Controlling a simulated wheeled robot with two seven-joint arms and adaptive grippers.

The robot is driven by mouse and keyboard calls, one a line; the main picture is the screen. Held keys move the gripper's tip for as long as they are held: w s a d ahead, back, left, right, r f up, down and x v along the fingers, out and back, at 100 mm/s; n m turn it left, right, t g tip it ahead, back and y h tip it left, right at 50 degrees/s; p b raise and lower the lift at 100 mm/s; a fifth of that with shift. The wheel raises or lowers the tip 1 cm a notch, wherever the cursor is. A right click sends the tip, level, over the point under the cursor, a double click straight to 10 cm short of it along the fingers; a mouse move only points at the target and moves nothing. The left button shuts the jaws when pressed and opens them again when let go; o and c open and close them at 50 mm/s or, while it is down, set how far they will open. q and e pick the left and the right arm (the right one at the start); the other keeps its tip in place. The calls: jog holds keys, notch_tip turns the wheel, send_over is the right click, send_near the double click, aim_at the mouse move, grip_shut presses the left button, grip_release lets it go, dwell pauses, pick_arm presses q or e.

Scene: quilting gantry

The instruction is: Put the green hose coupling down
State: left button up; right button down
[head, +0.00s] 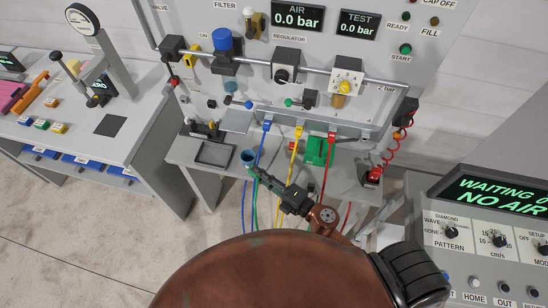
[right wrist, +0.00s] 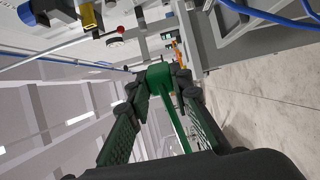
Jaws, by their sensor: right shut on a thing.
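My right gripper (head: 255,170) is above the grey bench shelf, its fingers pointing away from me. In the right wrist view its two green-padded fingers close on the green hose coupling (right wrist: 158,74) at their tips. A green hose (right wrist: 175,115) runs back from the coupling between the fingers. In the head view the coupling is mostly hidden by the fingers, and the green hose (head: 255,212) hangs below. A teal round cup-like thing (head: 248,156) shows right at the fingertips; I cannot tell whether they touch. My left gripper is not in view.
A coiled red hose (head: 388,150) hangs at right.

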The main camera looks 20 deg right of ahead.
jog(key=shift+w+a+y, duration=0.1)
jog(key=shift+y, duration=0.2)
jog(key=shift+w+f, duration=0.1)
jog(key=shift+w, duration=0.1)
jog(key=shift+w+d+f+b, duration=0.6)
jog(key=shift+w+d+f, duration=0.15)
jog(key=shift+w+f, duration=1.4)
jog(key=shift+w+d+f+b, duration=0.55)
jog(key=shift+w+d+f, duration=0.25)
jog(key=shift+w+f, duration=1.35)
jog(key=shift+w+d+f+b, duration=0.6)
jog(key=shift+w+d+f, duration=0.15)
jog(key=shift+w+f, duration=1.4)
jog(key=shift+f, duration=0.1)
